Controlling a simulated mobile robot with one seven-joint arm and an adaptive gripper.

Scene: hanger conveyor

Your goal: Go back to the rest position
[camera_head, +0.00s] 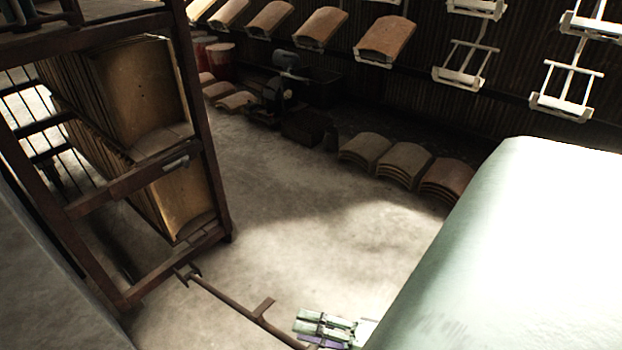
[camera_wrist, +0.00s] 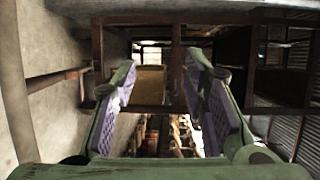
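My gripper (camera_wrist: 162,68) is open in the wrist view, its two purple-padded green fingers wide apart with nothing between them. In the head view my gripper (camera_head: 326,328) shows small at the bottom edge, partly cut off, over the concrete floor. My own pale green arm fills the lower right of the head view. Nothing is held.
A rusty rack (camera_head: 212,185) with curved tan panels stands at left, a bar (camera_head: 235,305) running from its foot near my gripper. Hangers (camera_head: 565,85) hang along the back, some bearing curved tiles (camera_head: 386,38). Tile stacks (camera_head: 405,163) sit on the floor. The middle floor is clear.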

